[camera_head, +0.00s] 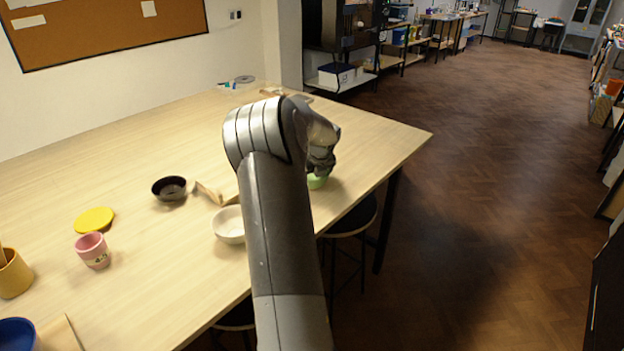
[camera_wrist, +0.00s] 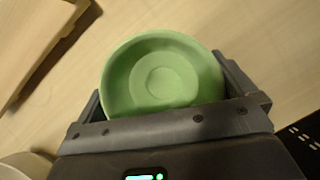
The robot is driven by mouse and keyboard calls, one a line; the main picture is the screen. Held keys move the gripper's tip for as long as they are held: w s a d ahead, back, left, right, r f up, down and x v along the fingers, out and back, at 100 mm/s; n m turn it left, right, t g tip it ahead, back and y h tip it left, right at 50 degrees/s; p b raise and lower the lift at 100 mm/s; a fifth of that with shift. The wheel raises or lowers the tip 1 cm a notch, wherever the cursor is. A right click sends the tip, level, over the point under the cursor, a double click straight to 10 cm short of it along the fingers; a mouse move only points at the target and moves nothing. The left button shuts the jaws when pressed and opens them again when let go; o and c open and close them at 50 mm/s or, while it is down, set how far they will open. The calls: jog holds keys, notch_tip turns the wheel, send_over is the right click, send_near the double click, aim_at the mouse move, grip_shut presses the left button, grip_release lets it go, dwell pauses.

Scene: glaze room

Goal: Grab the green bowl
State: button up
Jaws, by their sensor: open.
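The green bowl (camera_wrist: 163,78) stands upright and empty on the pale wooden table. In the wrist view it sits between the two dark fingers of my gripper (camera_wrist: 165,88), which are open, one on each side of it. I cannot tell whether either finger touches the bowl. In the head view only a small part of the bowl (camera_head: 317,182) shows, below my gripper (camera_head: 321,167); my arm hides the rest.
A white bowl (camera_head: 229,225) and a wooden piece (camera_head: 208,193) lie left of my arm on the table (camera_head: 130,170). A black bowl (camera_head: 169,188), yellow disc (camera_head: 95,221) and pink cup (camera_head: 93,251) stand farther left. The table's right edge is close by, with stools (camera_head: 358,216) below.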

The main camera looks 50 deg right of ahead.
jog(key=c, duration=0.6)
jog(key=shift+c, duration=0.7)
jog(key=shift+r, duration=0.15)
